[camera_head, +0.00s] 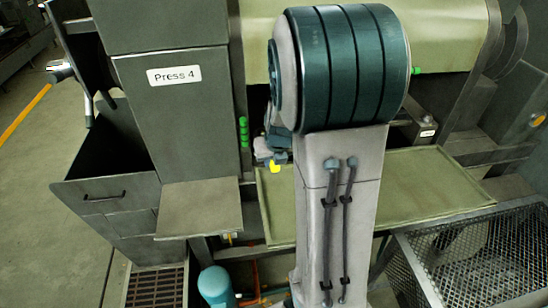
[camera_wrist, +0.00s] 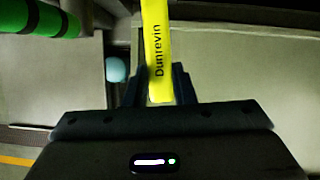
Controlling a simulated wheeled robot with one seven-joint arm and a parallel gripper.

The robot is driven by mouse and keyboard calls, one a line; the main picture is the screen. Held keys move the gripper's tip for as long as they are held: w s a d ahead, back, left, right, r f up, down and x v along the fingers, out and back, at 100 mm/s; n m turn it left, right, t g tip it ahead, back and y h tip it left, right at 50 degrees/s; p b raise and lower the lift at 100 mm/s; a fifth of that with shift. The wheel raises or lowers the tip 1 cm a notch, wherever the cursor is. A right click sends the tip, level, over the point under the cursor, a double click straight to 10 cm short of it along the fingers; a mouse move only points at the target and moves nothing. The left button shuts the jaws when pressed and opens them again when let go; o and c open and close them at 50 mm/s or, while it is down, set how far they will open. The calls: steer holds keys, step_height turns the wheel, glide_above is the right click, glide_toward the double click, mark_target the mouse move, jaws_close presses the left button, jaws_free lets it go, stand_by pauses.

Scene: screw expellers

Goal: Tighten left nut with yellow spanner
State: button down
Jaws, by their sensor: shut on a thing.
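The yellow spanner (camera_wrist: 157,50), marked "Dunrevin", is in my gripper (camera_wrist: 158,84) in the wrist view. The two dark fingers are shut on its handle, and it runs up out of the top of that view. Its far end is out of view there. In the head view my gripper (camera_head: 268,150) is partly hidden behind my arm, beside the Press 4 housing, with a small yellow patch (camera_head: 278,157) next to it. I cannot make out the left nut in either view, nor whether the spanner touches it.
The Press 4 housing (camera_head: 170,105) stands left of my arm, with green pieces (camera_head: 243,132) on its right edge. A green banded cylinder (camera_wrist: 50,20) is at the wrist view's upper left. A pale green tray (camera_head: 430,178) lies below. A mesh basket (camera_head: 490,250) is at lower right.

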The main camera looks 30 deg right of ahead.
steer(key=shift+w+a+r+m+p, duration=0.15)
steer(key=shift+a+m+p, duration=0.25)
steer(key=shift+p, duration=1.15)
steer(key=shift+w+a+m+h, duration=0.15)
steer(key=shift+a+m+h, duration=0.2)
steer(key=shift+a, duration=0.25)
steer(key=shift+w+a+m+h, duration=0.15)
steer(key=shift+a+m, duration=0.3)
steer(key=shift+a, duration=0.05)
steer(key=shift+w+a+m+h, duration=0.1)
steer(key=shift+w+a+m, duration=0.05)
steer(key=shift+a+m, duration=0.3)
steer(key=shift+w+a+m+g, duration=0.4)
steer(key=shift+w+a+m, duration=0.15)
steer(key=shift+a+m, duration=0.25)
